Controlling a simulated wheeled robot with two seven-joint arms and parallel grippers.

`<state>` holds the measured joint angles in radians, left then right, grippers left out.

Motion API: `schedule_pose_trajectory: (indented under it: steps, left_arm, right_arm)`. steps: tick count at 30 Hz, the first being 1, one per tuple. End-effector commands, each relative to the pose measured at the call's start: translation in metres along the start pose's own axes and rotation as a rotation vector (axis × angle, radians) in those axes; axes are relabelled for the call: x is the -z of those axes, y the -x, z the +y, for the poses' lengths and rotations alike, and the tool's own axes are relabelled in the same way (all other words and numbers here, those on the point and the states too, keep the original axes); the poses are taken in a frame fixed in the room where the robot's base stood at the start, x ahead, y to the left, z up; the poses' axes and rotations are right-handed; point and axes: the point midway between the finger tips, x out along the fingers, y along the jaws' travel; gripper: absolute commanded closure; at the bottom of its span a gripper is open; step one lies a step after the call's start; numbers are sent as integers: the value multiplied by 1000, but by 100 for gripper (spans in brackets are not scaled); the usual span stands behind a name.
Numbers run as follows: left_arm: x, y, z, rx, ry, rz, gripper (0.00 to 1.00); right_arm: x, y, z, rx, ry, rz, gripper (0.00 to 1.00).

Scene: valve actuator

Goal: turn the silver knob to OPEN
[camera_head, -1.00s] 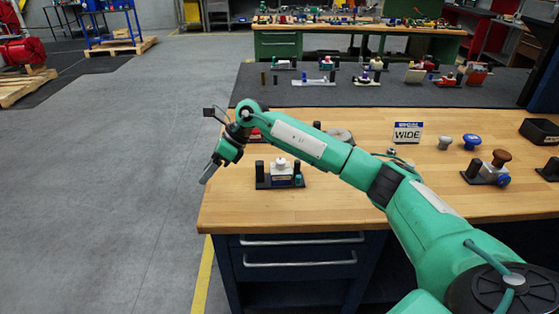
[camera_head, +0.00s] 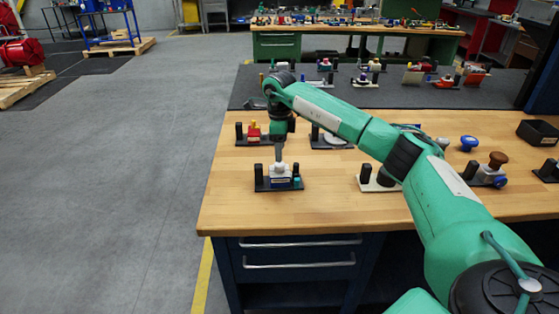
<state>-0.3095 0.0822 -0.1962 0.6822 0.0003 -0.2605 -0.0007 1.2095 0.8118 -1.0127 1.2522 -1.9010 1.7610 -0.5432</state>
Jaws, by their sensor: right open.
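The valve actuator (camera_head: 280,176) stands near the front left of the wooden bench, on a black base with an upright black post at its left. Its pale silver knob (camera_head: 280,168) is on top and is partly covered by my right gripper (camera_head: 279,160). My right gripper points straight down, with its fingertips at or just above the knob. I cannot tell whether they touch it. Its jaws are open, but their gap is too small to make out. No OPEN marking can be read. My left gripper is not in view.
A red and yellow unit (camera_head: 253,131) stands just behind, to the left. A white-based unit (camera_head: 375,181) is to the right, partly under my arm. A blue knob (camera_head: 469,143), a brown-knobbed unit (camera_head: 488,172) and a black bin (camera_head: 538,132) are farther right. The bench front (camera_head: 320,218) is clear.

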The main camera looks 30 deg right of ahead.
Motion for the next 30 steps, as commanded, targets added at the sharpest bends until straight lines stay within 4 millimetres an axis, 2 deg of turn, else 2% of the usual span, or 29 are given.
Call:
schedule_pose_trajectory:
  steps: [3,9,14,21,22,28,30]
  left_arm:
    - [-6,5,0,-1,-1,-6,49]
    - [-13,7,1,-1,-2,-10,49]
    - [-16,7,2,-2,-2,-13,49]
    - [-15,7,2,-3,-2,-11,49]
    - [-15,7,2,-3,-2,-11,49]
    - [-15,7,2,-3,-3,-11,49]
    - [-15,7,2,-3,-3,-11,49]
  right_arm:
    - [0,-23,1,-2,0,1,48]
    - [-1,-50,0,-2,0,0,48]
    - [-1,-58,0,1,0,-1,48]
    - [-1,-59,0,1,0,-1,48]
    - [-1,-59,0,1,0,-1,50]
    - [-1,-59,0,0,0,-2,89]
    - [-1,-59,0,0,0,-2,93]
